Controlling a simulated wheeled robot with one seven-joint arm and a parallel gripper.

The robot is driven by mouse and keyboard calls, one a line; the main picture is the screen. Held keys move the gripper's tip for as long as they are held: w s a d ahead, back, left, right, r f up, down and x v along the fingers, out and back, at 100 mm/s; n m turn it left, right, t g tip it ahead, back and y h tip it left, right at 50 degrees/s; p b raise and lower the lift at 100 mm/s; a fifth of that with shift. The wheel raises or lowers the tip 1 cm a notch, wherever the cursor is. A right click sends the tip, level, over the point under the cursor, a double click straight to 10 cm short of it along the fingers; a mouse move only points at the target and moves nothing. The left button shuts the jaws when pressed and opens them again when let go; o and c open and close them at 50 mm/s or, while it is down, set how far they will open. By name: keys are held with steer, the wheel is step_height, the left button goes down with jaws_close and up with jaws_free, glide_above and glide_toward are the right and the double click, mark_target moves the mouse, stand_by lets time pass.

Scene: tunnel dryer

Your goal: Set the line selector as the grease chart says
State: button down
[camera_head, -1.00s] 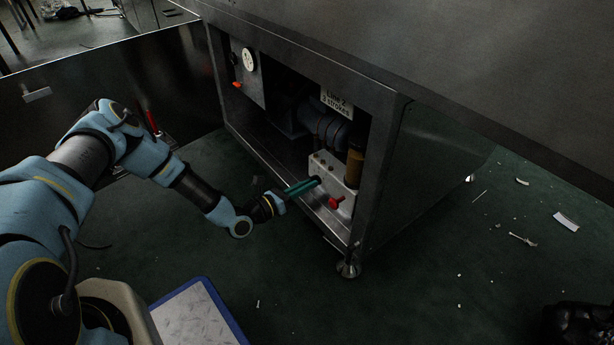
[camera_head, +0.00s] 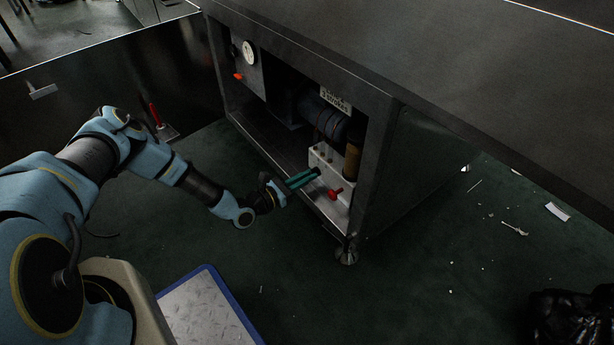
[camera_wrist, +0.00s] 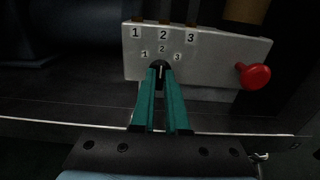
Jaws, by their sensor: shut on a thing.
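The line selector is a small black knob (camera_wrist: 160,65) on the front of a pale metal block (camera_wrist: 215,66). Above it are large numerals 1, 2, 3 and a smaller 1, 2, 3. A light mark on the knob appears to point up, roughly towards the 2. My gripper (camera_wrist: 161,76) has its green fingers shut on the knob, which hides part of it. In the head view my gripper (camera_head: 316,174) reaches the block (camera_head: 325,161) from the left. The grease chart appears to be the card (camera_head: 335,98) above, reading roughly "Line 2, 3 strokes".
A red knob (camera_wrist: 254,77) sticks out of the block just right of the selector. The cabinet frame (camera_head: 372,155) surrounds the opening. A gauge (camera_head: 249,53) and an orange-red handle (camera_head: 238,76) are at the upper left. A blue-edged tray (camera_head: 212,305) lies below.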

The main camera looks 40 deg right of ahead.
steer(key=c, duration=0.9)
jaws_free()
steer(key=a+p, duration=0.1)
steer(key=a, duration=0.2)
steer(key=a+p, duration=0.1)
steer(key=a, duration=0.3)
steer(key=a+p, duration=0.1)
steer(key=a, duration=0.2)
steer(key=shift+w+a, duration=0.3)
steer(key=shift+a, duration=0.1)
